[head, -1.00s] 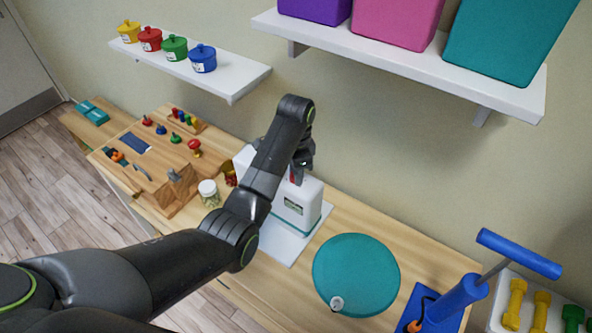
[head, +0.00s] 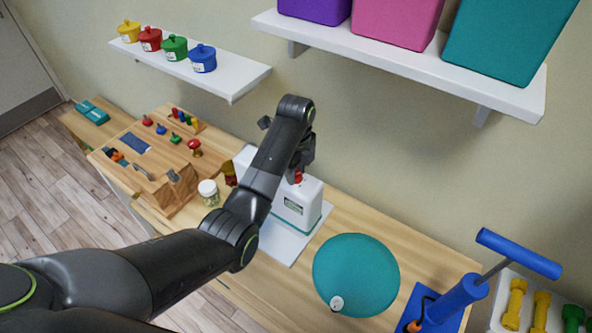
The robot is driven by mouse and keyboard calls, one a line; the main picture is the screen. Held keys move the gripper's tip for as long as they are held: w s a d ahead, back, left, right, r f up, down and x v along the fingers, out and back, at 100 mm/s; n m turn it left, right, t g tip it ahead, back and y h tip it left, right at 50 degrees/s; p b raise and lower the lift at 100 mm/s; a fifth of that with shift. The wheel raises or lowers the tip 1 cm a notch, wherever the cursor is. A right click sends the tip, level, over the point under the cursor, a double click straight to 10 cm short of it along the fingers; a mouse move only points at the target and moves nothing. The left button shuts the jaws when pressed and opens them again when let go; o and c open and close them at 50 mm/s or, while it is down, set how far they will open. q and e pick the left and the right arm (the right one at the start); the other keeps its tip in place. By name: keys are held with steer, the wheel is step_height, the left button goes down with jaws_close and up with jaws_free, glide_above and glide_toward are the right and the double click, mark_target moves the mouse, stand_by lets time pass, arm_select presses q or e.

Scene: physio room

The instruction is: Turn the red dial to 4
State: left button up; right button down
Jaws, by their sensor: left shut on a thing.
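A red dial (head: 298,176) sits on top of a white box-shaped device (head: 306,193) with a small display on its front, on the wooden table. Only part of the dial shows, as my left gripper (head: 296,178) covers the rest. My left gripper points down over the device and is shut on the dial. My arm hides the left part of the device. The number the dial points to cannot be read. My right gripper is not in view.
A teal round cushion (head: 356,275) and a blue pump (head: 455,300) stand to the right. A lidded jar (head: 208,193) and a wooden activity board (head: 150,165) stand to the left. A shelf with bins (head: 400,62) overhangs at the back.

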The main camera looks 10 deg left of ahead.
arm_select(q)
steer(key=shift+m, duration=1.3)
steer(key=o, duration=1)
steer(key=shift+r, duration=0.1)
